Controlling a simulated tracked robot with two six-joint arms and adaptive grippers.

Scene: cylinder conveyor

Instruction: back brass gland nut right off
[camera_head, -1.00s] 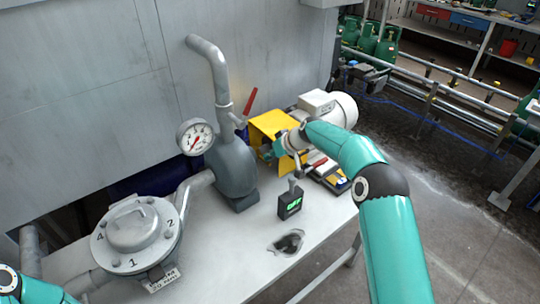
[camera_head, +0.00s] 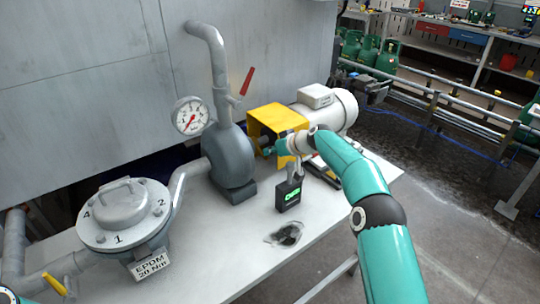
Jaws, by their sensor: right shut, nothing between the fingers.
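The grey pump (camera_head: 231,160) stands on the pale bench, with its shaft side facing the yellow guard (camera_head: 277,117) and the white motor (camera_head: 330,108). My right gripper (camera_head: 268,151) is at the gap between the pump and the guard, in front of the shaft. Its fingers are shut and empty. The brass gland nut is too small and too covered by the gripper and guard to make out, so I cannot tell whether the gripper touches it. Only a bit of my left arm shows in the bottom left corner; its gripper is out of view.
A small black device with a green screen (camera_head: 289,197) stands below my right wrist. A dark wet patch (camera_head: 287,234) lies on the bench. A round numbered flange cover (camera_head: 125,213) with a tag (camera_head: 150,265) and a pressure gauge (camera_head: 190,116) are at left.

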